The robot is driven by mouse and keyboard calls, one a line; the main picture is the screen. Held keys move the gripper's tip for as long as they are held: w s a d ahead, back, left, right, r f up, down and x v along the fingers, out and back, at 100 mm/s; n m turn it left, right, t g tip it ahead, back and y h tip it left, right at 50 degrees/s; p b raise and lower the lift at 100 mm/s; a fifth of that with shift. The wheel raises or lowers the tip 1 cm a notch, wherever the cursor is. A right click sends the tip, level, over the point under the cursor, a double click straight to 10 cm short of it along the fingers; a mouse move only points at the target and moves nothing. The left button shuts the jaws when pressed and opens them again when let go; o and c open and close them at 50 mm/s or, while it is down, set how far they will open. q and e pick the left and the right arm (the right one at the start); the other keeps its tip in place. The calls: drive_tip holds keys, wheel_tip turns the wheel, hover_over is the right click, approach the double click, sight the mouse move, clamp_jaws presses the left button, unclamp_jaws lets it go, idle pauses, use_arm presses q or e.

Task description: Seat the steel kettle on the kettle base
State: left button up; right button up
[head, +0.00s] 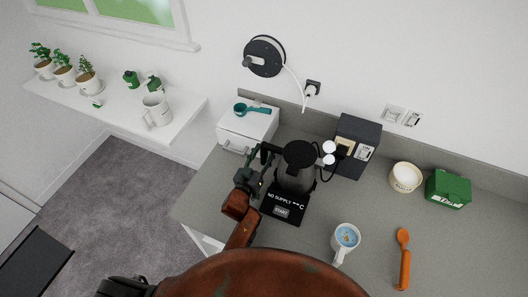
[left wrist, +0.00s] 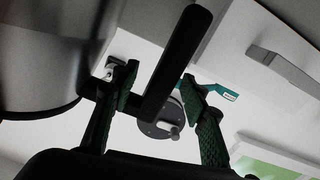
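The steel kettle (head: 292,182) with its black lid (head: 300,154) stands upright at the black kettle base (head: 281,207) on the counter in the head view. The base's front panel reads "NO SUPPLY". I cannot tell whether the kettle sits fully on the base. My left gripper (head: 262,165) is at the kettle's left side, by its handle. In the left wrist view, the green fingers of my left gripper (left wrist: 163,98) are apart on either side of the black handle (left wrist: 178,62), with gaps visible. The steel body (left wrist: 40,50) fills the upper left. My right gripper is not in view.
A white box (head: 247,128) with a teal scoop (head: 252,109) stands behind left. A dark appliance (head: 358,145) stands behind right. A mug (head: 346,239), orange spoon (head: 404,255), cream bowl (head: 405,177) and green box (head: 447,188) lie to the right. Counter between them is clear.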

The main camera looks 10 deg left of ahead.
use_arm(q)
drive_tip(key=shift+a+f, duration=0.1)
drive_tip(key=shift+f, duration=0.15)
drive_tip(key=s+a, duration=0.2)
drive_tip(key=s, duration=0.9)
drive_tip(key=shift+s+r, duration=0.3)
drive_tip(key=shift+s, duration=0.1)
drive_tip(key=shift+a, duration=0.1)
